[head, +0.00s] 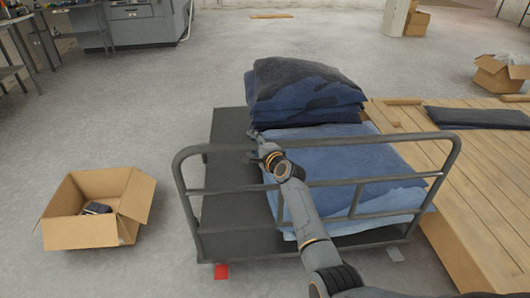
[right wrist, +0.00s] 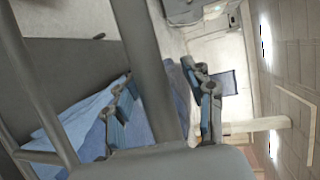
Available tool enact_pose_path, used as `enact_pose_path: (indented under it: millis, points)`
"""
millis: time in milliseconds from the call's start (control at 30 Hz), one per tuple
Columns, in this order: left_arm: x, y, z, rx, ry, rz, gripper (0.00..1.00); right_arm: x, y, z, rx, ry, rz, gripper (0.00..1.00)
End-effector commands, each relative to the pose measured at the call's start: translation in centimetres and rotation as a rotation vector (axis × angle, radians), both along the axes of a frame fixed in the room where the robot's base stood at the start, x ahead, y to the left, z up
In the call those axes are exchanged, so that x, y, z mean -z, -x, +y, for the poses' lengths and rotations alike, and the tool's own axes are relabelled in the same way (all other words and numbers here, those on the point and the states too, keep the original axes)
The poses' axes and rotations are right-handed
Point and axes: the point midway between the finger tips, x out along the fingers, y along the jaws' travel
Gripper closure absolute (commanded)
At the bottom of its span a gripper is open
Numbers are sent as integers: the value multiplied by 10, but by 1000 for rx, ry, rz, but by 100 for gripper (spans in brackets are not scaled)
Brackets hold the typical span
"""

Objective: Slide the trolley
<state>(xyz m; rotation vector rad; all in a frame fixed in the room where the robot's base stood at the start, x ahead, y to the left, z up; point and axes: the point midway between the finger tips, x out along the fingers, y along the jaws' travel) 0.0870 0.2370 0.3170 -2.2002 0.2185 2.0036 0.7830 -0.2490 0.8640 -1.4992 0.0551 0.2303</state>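The trolley (head: 230,218) has a dark grey flat deck and a grey tubular handle frame at its near end. Folded blue and dark fabric (head: 305,95) is stacked on the deck. My right gripper (head: 260,142) is at the top rail of the handle, left of its middle. In the right wrist view the gripper's two fingers (right wrist: 160,100) stand apart, one on each side of a grey handle bar (right wrist: 146,60). Whether they press on the bar is not clear. My left gripper is not in view.
An open cardboard box (head: 85,232) with a dark item inside stands on the floor left of the trolley. A wooden platform (head: 480,195) lies close along the trolley's right side. The floor behind and to the left is mostly clear.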

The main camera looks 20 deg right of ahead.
Motion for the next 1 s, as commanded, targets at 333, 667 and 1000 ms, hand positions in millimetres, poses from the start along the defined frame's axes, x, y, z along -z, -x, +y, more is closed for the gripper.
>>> enact_pose_path:
  millis: [333,667,1000]
  points:
    - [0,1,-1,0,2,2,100,-10,56,-8,3,0,-1,48]
    - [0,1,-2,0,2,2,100,-17,95,-13,3,0,-1,48]
    - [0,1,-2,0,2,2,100,-19,99,-13,3,0,-1,48]
